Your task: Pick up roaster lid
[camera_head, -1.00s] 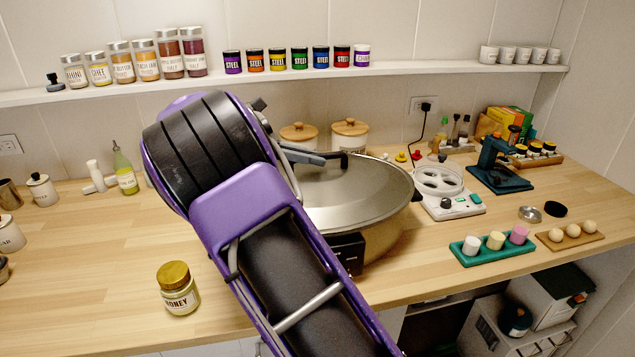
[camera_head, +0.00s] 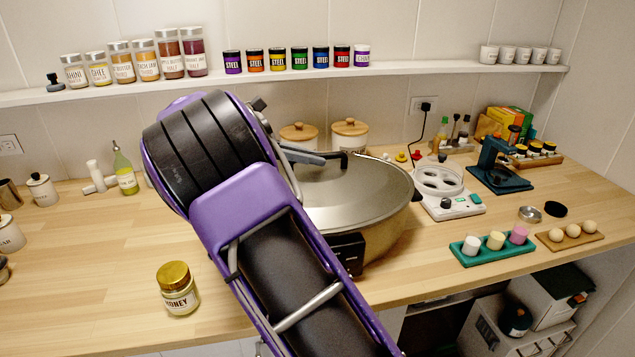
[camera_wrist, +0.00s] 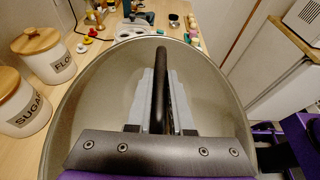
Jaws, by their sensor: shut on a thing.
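The roaster lid (camera_head: 360,192) is a wide, domed, grey metal lid on the large roaster (camera_head: 385,240) on the counter. Its dark arched handle (camera_wrist: 160,90) runs up the middle of the wrist view. My gripper (camera_wrist: 160,100) is shut on that handle, with one pale finger on each side of it. In the head view my gripper (camera_head: 325,160) reaches the handle from the left. My arm hides the left part of the lid and roaster. The lid still appears to sit on the roaster's rim.
Wooden-lidded canisters (camera_head: 349,136) stand close behind the roaster. A white appliance with a round clear top (camera_head: 445,195) is close on its right. A honey jar (camera_head: 178,288) stands at the front left. A wall shelf (camera_head: 400,69) with jars runs above. The left counter is mostly clear.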

